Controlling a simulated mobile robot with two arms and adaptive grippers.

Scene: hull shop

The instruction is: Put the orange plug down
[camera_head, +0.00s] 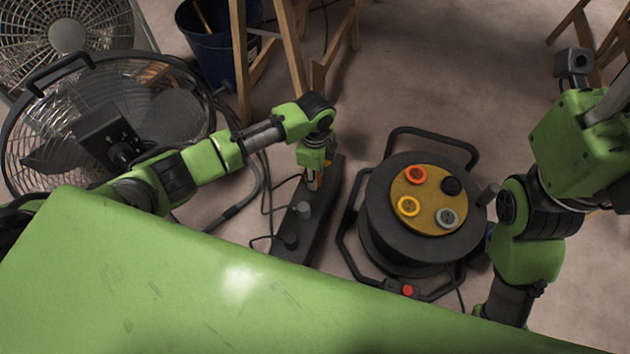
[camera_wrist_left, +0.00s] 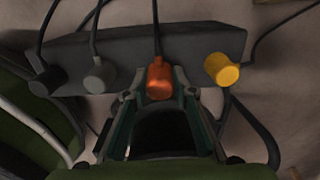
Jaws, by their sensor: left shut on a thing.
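My left gripper (camera_head: 314,178) points down over the far part of a dark power strip (camera_head: 322,212) on the floor. In the left wrist view its fingers (camera_wrist_left: 160,97) are shut on the orange plug (camera_wrist_left: 159,78), whose cable runs up across the strip (camera_wrist_left: 205,48). I cannot tell whether the plug is seated in the strip. A grey plug (camera_wrist_left: 99,76) and a black plug (camera_wrist_left: 47,80) are to its left, and a yellow plug (camera_wrist_left: 221,69) to its right. The gripper hides most of the orange plug in the head view. My right gripper is out of view.
A black cable reel (camera_head: 385,235) with orange, black, yellow and grey sockets on its yellowish face (camera_head: 430,192) stands right of the strip. A large fan (camera_head: 105,130), a blue bucket (camera_head: 215,45) and wooden trestles (camera_head: 243,70) are behind. Loose cables lie left of the strip.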

